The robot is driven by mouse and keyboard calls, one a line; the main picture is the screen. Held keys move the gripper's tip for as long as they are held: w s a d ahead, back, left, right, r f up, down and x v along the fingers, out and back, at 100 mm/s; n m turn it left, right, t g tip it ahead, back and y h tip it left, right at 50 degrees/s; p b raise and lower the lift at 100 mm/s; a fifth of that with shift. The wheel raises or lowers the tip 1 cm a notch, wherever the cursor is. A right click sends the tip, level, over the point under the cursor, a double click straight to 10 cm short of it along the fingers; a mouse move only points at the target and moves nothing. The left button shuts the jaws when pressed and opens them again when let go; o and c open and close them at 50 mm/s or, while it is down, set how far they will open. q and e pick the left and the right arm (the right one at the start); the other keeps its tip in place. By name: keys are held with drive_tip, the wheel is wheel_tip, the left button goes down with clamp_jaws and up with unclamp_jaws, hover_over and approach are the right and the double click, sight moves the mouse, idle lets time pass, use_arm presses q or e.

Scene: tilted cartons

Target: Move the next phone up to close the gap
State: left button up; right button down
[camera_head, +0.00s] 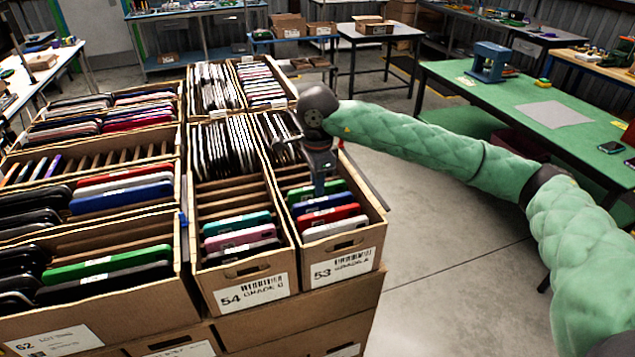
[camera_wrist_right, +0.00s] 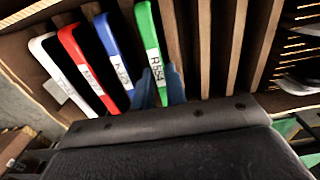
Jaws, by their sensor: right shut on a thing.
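The carton labelled 53 (camera_head: 373,240) stands at the right end of the front row. In its front slots are a white phone (camera_head: 335,228), a red phone (camera_head: 345,212), a blue phone (camera_head: 335,201) and a green phone (camera_head: 336,186), from front to back. The right wrist view shows the same white (camera_wrist_right: 60,75), red (camera_wrist_right: 85,68), blue (camera_wrist_right: 115,55) and green (camera_wrist_right: 147,28) phones with labels. My right gripper (camera_wrist_right: 160,88) is shut on the green phone, one finger on each side, low in the wrist view. Behind the green phone are empty slots between brown dividers (camera_wrist_right: 205,45). My left gripper is not in view.
The carton labelled 54 (camera_head: 205,262) stands directly left, with teal, pink and black phones. More phone-filled cartons lie left and behind, with dark phones packed at the back. Open floor (camera_head: 440,250) and a green-topped table (camera_head: 520,110) are at the right.

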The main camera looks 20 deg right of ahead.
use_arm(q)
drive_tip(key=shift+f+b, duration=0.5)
use_arm(e)
drive_tip(key=shift+f, duration=0.3)
idle(0.6)
drive_tip(key=c, duration=1.3)
unclamp_jaws()
drive_tip(key=shift+c, duration=0.2)
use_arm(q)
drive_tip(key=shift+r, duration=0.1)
